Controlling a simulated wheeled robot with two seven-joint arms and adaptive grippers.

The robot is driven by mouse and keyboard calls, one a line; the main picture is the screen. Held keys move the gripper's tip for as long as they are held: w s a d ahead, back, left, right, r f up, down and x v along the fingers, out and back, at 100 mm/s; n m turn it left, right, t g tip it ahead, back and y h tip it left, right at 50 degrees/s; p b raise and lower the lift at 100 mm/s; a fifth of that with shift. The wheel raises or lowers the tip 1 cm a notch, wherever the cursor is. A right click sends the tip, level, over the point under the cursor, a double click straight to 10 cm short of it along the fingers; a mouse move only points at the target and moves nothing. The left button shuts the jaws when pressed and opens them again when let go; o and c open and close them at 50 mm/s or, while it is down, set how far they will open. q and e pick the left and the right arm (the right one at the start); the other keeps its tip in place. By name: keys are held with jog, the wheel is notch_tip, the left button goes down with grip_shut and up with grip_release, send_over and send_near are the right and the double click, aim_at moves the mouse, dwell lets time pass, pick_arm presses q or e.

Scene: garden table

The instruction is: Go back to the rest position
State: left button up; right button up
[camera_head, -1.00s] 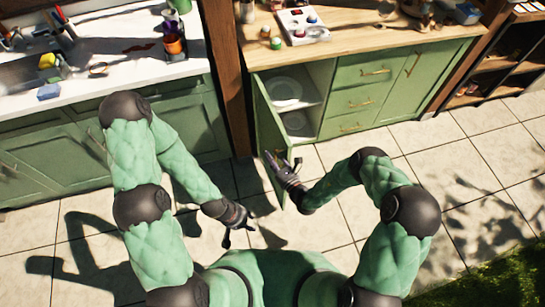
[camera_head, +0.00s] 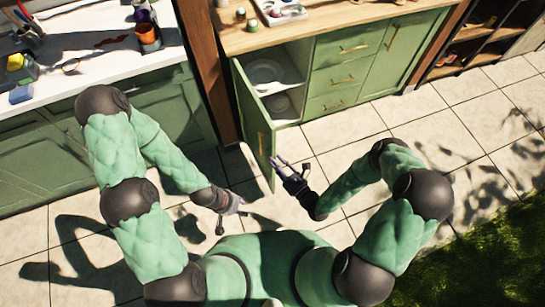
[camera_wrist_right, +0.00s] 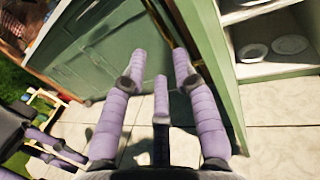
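My right gripper (camera_head: 287,166) is in front of the lower cabinet, beside the free edge of its open green door (camera_head: 256,120). In the right wrist view its purple fingers (camera_wrist_right: 160,80) are spread apart with nothing between them. The door panel (camera_wrist_right: 95,65) lies behind the fingers there; I cannot tell whether a finger touches it. My left gripper (camera_head: 231,214) is low over the tiles to the left, with fingers and thumb apart and nothing visible in it. Both arms are bent forward.
The open cabinet holds white plates on two levels (camera_head: 265,72). A wooden counter (camera_head: 330,15) is above it, and a white counter (camera_head: 100,75) with cups and tools is at the left. Paved floor (camera_head: 420,125) is clear at the right; grass (camera_head: 490,250) lies beyond.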

jog(key=shift+s, duration=0.15)
dwell(0.5)
jog(key=s+a+n+g+y, duration=0.3)
jog(key=s+a+n+g, duration=0.15)
jog(key=s+g, duration=0.25)
jog(key=s+a+n+g+y, duration=0.2)
jog(key=s+a+n+g, duration=0.2)
jog(key=s+n+g, duration=0.3)
jog(key=s+d+f+n+g+h, duration=0.5)
jog(key=s+d+n+g+h, duration=0.1)
jog(key=s+d+n+h, duration=0.35)
jog(key=w+d+n+t+h, duration=0.1)
jog(key=w+d+n+t, duration=0.2)
jog(key=w+n+t, duration=0.2)
jog(key=w, duration=0.3)
jog(key=shift+w+d+r+n, duration=0.25)
jog(key=shift+w+r+n, duration=0.1)
jog(key=shift+w+n, duration=0.05)
